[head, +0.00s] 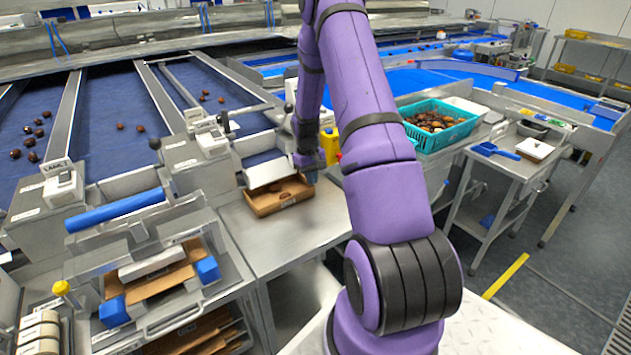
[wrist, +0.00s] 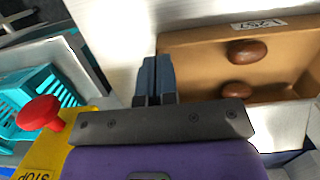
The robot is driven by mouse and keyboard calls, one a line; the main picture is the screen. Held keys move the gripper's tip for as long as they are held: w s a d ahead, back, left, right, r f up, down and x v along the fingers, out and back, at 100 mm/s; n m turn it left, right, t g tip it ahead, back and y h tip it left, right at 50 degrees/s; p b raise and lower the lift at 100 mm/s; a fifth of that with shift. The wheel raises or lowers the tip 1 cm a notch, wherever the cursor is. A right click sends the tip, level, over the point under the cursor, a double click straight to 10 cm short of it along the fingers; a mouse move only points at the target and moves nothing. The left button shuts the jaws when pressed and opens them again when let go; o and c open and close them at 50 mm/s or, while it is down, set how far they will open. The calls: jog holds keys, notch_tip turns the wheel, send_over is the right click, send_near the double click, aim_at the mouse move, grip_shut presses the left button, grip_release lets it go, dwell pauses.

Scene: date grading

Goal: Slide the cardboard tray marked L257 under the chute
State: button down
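The cardboard tray (head: 280,208) lies on the steel table, its back part under the white sloping chute lip (head: 268,172). In the wrist view the tray (wrist: 205,47) carries a white L257 label (wrist: 258,24), upside down, and holds two brown dates (wrist: 248,50). My gripper (head: 309,172) is low at the tray's right end in the head view. In the wrist view its fingers (wrist: 157,62) are together, with no gap visible, right beside the tray's side wall. I cannot tell whether they touch the wall.
A yellow stop box with a red button (wrist: 40,113) stands close by my gripper. A teal crate of dates (head: 440,125) is to the right. Chute housings (head: 205,160) stand left of the tray. The steel table (head: 300,240) is clear in front of the tray.

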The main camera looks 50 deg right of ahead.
jog(key=shift+w+a+f, duration=0.15)
jog(key=shift+w+r, duration=0.2)
jog(key=shift+r, duration=0.2)
notch_tip(320, 180, up, 10)
jog(key=w, duration=0.1)
jog(key=shift+w+d+r, duration=0.15)
jog(key=shift+w+d, duration=0.1)
jog(key=shift+d, duration=0.05)
